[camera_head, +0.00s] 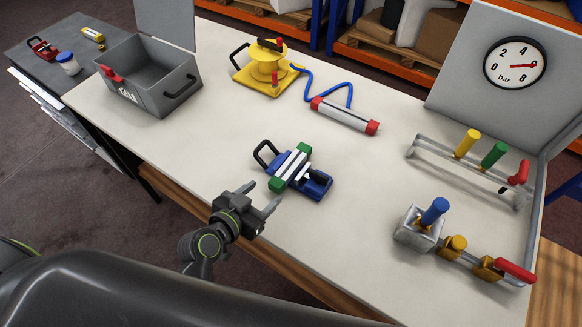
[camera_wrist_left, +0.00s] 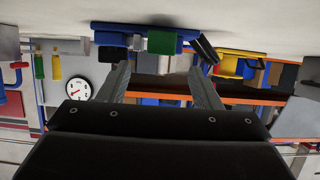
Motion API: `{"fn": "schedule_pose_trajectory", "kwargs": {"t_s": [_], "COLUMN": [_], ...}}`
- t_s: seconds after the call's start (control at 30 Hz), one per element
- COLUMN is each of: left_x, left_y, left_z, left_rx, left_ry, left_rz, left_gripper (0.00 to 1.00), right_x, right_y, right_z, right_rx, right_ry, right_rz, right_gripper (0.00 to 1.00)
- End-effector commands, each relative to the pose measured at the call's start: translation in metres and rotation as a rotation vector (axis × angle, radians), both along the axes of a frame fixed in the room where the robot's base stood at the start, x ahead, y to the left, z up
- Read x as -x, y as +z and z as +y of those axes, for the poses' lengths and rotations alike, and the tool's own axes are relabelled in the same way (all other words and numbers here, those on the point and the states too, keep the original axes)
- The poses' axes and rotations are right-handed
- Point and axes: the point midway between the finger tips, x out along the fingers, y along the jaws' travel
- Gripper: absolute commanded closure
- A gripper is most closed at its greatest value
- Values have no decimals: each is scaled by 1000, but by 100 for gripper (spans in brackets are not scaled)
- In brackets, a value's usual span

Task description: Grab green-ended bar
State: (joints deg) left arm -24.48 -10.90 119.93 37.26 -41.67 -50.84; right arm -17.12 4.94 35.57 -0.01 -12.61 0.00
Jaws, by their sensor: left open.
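The green-ended bar (camera_head: 276,182) lies across a blue clamp-like fixture (camera_head: 316,187) with a black handle, in the middle of the table. Its middle is pale with dark stripes, and both ends are green. My left gripper (camera_head: 265,194) is open and empty, just in front of the bar's near green end, with a gap between them. In the left wrist view, which is upside down, one green end (camera_wrist_left: 162,43) shows beyond and between the two spread fingers (camera_wrist_left: 160,68). The blue fixture shows behind it. My right gripper is not in view.
A red-ended cylinder (camera_head: 344,116) with a blue hose, a yellow device (camera_head: 265,70) and a grey open box (camera_head: 150,82) stand farther back. At right are a rack with coloured handles (camera_head: 470,165), a metal valve block (camera_head: 418,230) and a gauge panel (camera_head: 514,63).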

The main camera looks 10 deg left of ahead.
Motion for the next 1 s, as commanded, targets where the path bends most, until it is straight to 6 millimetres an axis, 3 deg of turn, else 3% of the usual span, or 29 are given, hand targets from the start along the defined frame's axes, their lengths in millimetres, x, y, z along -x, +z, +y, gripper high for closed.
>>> {"fn": "schedule_pose_trajectory", "kwargs": {"t_s": [0.27, 0.6, 0.87, 1.0], "left_x": [-18, -56, -58, -58], "left_y": [-8, -24, -24, -24], "left_z": [-7, -20, -21, -20], "left_rx": [1, 1, 1, 1], "left_ry": [0, 1, 3, 3], "left_rz": [-1, -1, 1, 1], "left_gripper": [42, 42, 42, 58], "right_x": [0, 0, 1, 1], "right_y": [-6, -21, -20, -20], "right_z": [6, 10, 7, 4], "right_rx": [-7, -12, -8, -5], "right_ry": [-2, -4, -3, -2], "right_rz": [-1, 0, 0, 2], "right_gripper": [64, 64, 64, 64]}}
